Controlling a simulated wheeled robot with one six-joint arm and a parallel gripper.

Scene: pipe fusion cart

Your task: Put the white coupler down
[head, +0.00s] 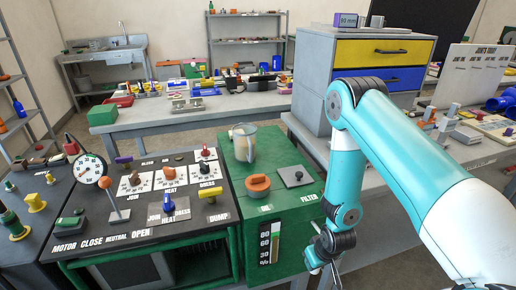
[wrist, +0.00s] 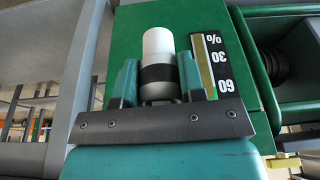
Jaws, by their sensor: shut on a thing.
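The white coupler (wrist: 158,45) shows in the wrist view as a white cylinder with a dark band and a greyish lower part. My gripper (wrist: 158,74) is shut on it, with one teal finger on each side of the band. In the head view my gripper (head: 318,258) is low, beside the right side of the green cabinet (head: 284,238). I cannot make out the coupler in the head view. In the wrist view the coupler appears in front of the green cabinet face, beside the percent scale (wrist: 208,65). I cannot tell whether it touches anything below.
A dark control panel (head: 135,222) with levers is to the left. A grey bench (head: 378,240) with a drawer unit (head: 383,65) stands behind my arm.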

